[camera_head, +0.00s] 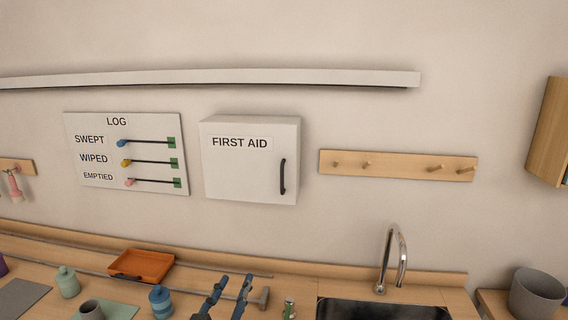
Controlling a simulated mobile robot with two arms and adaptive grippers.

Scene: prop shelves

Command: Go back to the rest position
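My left gripper (234,282) shows at the bottom edge of the head view, left of the sink. Its two dark blue-grey fingers point up and stand apart, with nothing seen between their tips. The rest of this gripper and its arm are cut off by the lower edge. My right gripper is not in view. The task names no object.
Above are a log board (122,190), first aid cabinet (240,170) and peg rail (400,166).

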